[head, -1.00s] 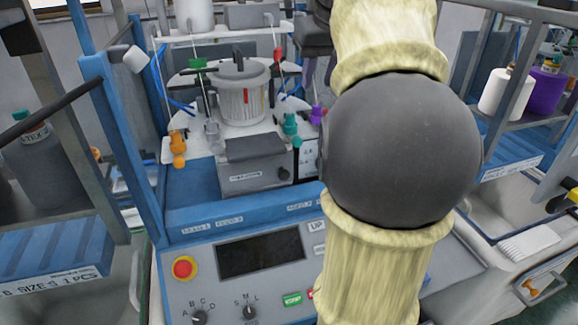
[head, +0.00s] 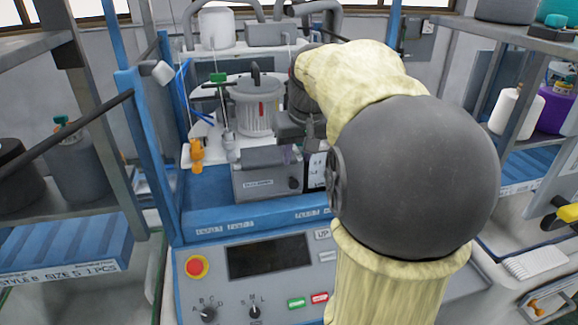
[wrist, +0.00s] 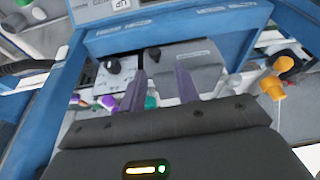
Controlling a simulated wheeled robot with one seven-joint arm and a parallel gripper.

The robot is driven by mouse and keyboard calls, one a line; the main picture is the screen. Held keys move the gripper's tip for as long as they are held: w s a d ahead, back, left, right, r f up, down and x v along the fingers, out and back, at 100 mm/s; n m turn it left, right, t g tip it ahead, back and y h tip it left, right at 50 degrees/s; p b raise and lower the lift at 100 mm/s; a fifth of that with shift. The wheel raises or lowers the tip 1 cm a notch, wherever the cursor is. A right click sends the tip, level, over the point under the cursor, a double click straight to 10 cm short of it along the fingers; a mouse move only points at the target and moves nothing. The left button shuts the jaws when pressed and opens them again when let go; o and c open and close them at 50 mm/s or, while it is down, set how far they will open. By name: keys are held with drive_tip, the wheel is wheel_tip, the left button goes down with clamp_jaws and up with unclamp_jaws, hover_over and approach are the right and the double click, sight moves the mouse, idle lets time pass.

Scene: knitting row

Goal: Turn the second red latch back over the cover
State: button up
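A white ribbed drum with a grey lid (head: 257,103) stands on the round white plate of the machine. I make out no other red latch in the frames now; my arm hides the right side of the plate. My gripper (wrist: 161,76) has its two purple-grey fingers apart with nothing between them, above the grey box (wrist: 190,55). In the head view the gripper hangs just right of the drum, mostly covered by my arm.
An orange clip (head: 197,155) stands at the plate's left, and a green one (head: 218,78) behind it. The control panel (head: 268,258) lies in front. Blue posts (head: 150,150) and shelves flank the machine. A white spool (head: 510,108) stands on the right shelf.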

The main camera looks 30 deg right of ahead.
drive_tip(key=shift+s+a+f, duration=0.1)
drive_tip(key=shift+a+f, duration=0.5)
drive_tip(key=shift+f, duration=0.25)
drive_tip(key=shift+a+f, duration=0.6)
drive_tip(key=shift+f, duration=0.25)
drive_tip(key=shift+a+f, duration=0.1)
drive_tip(key=shift+f, duration=0.05)
drive_tip(key=c, duration=0.6)
drive_tip(key=shift+n+g, duration=0.3)
drive_tip(key=shift+n, duration=0.2)
drive_tip(key=s+a+f, duration=0.1)
drive_tip(key=a+f, duration=0.1)
drive_tip(key=f, duration=0.1)
drive_tip(key=s+a+f, duration=0.1)
drive_tip(key=a+f, duration=0.1)
drive_tip(key=f, duration=0.1)
drive_tip(key=s+a+f, duration=0.1)
drive_tip(key=a+f, duration=0.1)
drive_tip(key=f, duration=0.1)
drive_tip(key=shift+a, duration=0.1)
clamp_jaws()
drive_tip(key=s+a+f+n, duration=0.1)
drive_tip(key=s+a+f, duration=0.5)
drive_tip(key=s+f, duration=0.2)
drive_tip(key=shift+f+y, duration=0.3)
drive_tip(key=shift+f, duration=0.3)
